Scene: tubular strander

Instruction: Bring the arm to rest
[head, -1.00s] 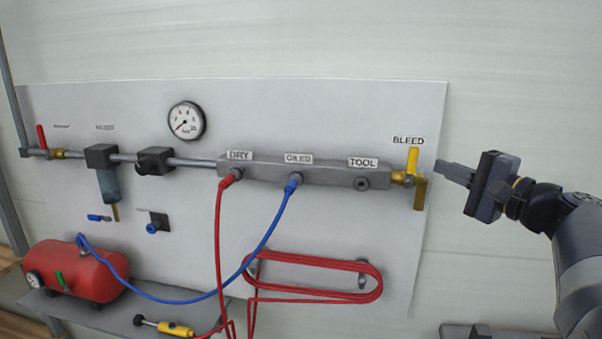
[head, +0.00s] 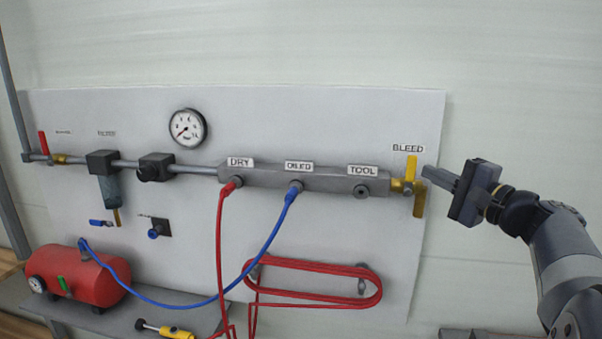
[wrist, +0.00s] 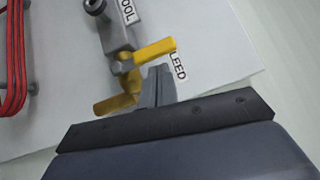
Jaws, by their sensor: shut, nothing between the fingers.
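My gripper (head: 428,175) is shut and empty, to the right of the yellow BLEED valve handle (head: 412,169) in the head view. Its closed fingers (wrist: 158,84) point toward the valve in the wrist view. The yellow handle (wrist: 155,50) stands just beyond the fingertips there. Whether the fingertips touch it I cannot tell. My arm bends up from the lower right corner of the head view.
A grey manifold (head: 325,179) with DRY, OILED and TOOL ports runs left of the valve. A red hose (head: 218,260) and a blue hose (head: 262,247) hang from it. A red tank (head: 90,277) stands lower left. Bare wall (head: 530,110) lies to the right.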

